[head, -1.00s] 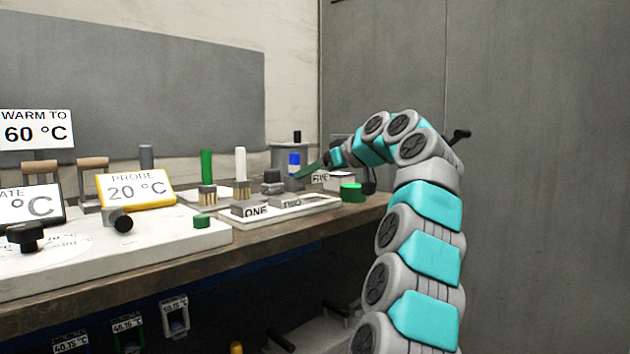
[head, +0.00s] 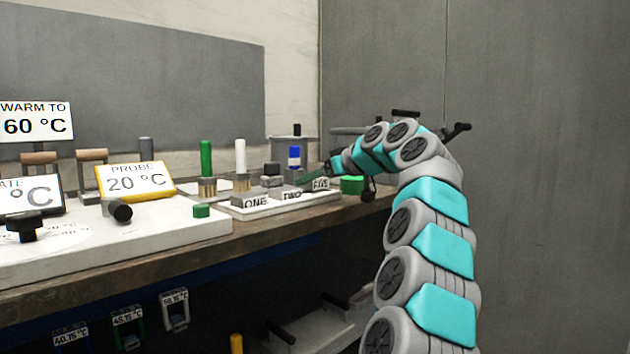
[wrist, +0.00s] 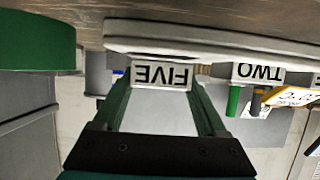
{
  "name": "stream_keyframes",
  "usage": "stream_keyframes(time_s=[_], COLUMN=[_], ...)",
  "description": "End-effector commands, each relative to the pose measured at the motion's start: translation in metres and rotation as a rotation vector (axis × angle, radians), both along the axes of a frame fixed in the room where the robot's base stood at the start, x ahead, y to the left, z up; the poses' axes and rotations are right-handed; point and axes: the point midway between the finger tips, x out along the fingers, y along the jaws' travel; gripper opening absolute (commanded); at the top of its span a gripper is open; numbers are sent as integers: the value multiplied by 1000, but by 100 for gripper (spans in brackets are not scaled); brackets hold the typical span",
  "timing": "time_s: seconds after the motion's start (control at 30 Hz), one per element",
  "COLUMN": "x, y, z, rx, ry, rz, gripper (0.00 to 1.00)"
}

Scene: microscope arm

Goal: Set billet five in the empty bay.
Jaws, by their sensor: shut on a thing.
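Billet five is a light block labelled FIVE (head: 320,184) at the right end of the white tray (head: 240,214) in the head view. My gripper (head: 312,175), with dark green fingers, is shut on it. In the wrist view, which is upside down, the FIVE label (wrist: 160,75) shows between the two fingers (wrist: 160,95), right against the tray's edge (wrist: 210,45). I cannot tell whether its base rests fully in a bay. Billet one (head: 255,202) and billet two (head: 291,195) stand in the tray to its left. The bay under billet five is hidden.
A green cylinder (head: 352,185) stands just right of the tray, close to my gripper. Green-handled (head: 207,165) and white-handled (head: 240,165) brushes and a blue-capped item (head: 294,157) stand behind.

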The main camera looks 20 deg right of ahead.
Motion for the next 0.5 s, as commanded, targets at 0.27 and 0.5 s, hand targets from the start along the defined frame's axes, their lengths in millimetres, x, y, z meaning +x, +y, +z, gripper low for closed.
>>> stream_keyframes(time_s=[0.27, 0.5], x=[0, 0], y=[0, 0], z=[-3, -4], rx=[1, 0], ry=[-3, -2], rz=[-1, -1], gripper=[0, 90])
